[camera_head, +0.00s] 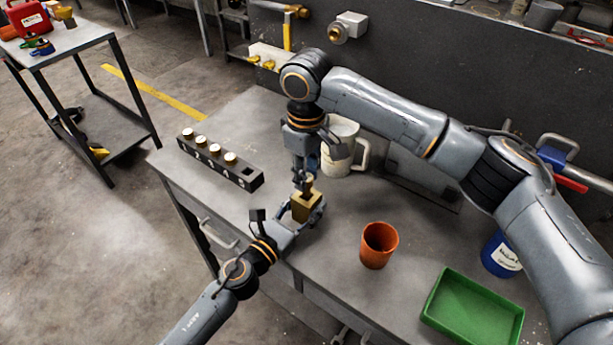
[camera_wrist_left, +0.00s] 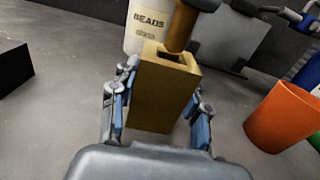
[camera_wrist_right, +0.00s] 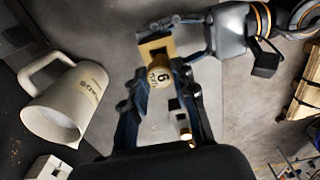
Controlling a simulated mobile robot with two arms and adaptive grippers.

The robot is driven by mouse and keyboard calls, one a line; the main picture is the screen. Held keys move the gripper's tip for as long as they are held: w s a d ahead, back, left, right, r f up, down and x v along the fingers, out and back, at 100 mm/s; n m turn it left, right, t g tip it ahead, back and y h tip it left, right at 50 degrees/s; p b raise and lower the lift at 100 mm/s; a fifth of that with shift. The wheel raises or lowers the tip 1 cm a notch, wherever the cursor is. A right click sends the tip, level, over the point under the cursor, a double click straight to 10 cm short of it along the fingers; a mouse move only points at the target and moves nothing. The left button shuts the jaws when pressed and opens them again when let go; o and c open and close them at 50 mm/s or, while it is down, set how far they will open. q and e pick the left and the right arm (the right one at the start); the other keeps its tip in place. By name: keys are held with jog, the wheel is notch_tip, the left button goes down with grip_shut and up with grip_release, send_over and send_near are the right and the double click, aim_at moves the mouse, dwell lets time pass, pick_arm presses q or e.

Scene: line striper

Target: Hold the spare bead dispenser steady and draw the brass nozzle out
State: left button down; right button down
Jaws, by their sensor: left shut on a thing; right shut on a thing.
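The bead dispenser, a square brass block (camera_head: 304,207), is upright above the bench. My left gripper (camera_head: 306,214) is shut on its sides, also seen in the left wrist view (camera_wrist_left: 160,110). The brass nozzle (camera_wrist_left: 183,25), a round cylinder, stands over the block's top opening. In the right wrist view the nozzle's pale end (camera_wrist_right: 160,76) bears a "6". My right gripper (camera_head: 304,182) comes from above and is shut on the nozzle. The nozzle's lower end is at the opening; I cannot tell how much of it is inside.
A black rack (camera_head: 220,160) with several pale-topped pieces and an empty square hole is at left. A white "BEADS" jug (camera_head: 339,148) stands close behind my right gripper. An orange cup (camera_head: 378,246), green tray (camera_head: 472,308) and blue container (camera_head: 500,254) are at right.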

jog(key=shift+r, duration=1.35)
pick_arm(q)
jog(key=c, duration=0.6)
grip_release()
jog(key=v, duration=1.2)
pick_arm(e)
jog(key=shift+f, duration=0.1)
